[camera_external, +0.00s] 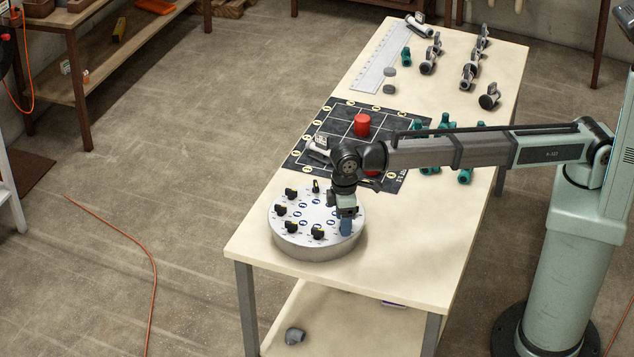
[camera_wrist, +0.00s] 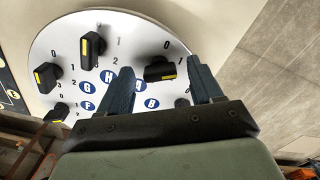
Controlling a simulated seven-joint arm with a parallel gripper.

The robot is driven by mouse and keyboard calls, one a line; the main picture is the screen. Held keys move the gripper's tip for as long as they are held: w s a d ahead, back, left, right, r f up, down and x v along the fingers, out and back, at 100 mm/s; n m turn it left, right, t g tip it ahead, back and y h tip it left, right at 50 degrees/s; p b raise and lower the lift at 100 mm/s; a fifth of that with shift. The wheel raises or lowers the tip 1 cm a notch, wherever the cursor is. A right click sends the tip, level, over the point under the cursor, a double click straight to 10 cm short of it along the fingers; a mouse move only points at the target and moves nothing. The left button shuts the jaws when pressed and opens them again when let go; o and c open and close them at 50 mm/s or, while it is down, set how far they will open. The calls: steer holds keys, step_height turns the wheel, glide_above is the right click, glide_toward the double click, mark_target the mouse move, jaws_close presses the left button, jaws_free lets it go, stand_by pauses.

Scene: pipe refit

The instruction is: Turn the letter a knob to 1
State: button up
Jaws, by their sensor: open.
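A round white dial panel (camera_external: 300,249) with several black knobs stands at the near-left end of the table. In the wrist view its white face (camera_wrist: 135,40) shows blue letter discs. My gripper (camera_wrist: 163,85) is open over its right side, with one finger on each side of a black knob (camera_wrist: 160,70). That knob has a yellow mark at its right end. In the external view my gripper (camera_external: 347,226) hides this knob.
Neighbouring knobs stand close by, one near H (camera_wrist: 92,45) and one partly hidden at the right finger (camera_wrist: 183,103). Behind the panel are a black grid mat (camera_external: 345,120) with a red cylinder (camera_external: 362,125), and pipe fittings (camera_external: 468,75). The table's near edge is close.

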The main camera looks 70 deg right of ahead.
step_height(320, 180, up, 14)
stand_by(0.8)
steer(key=shift+f, duration=0.1)
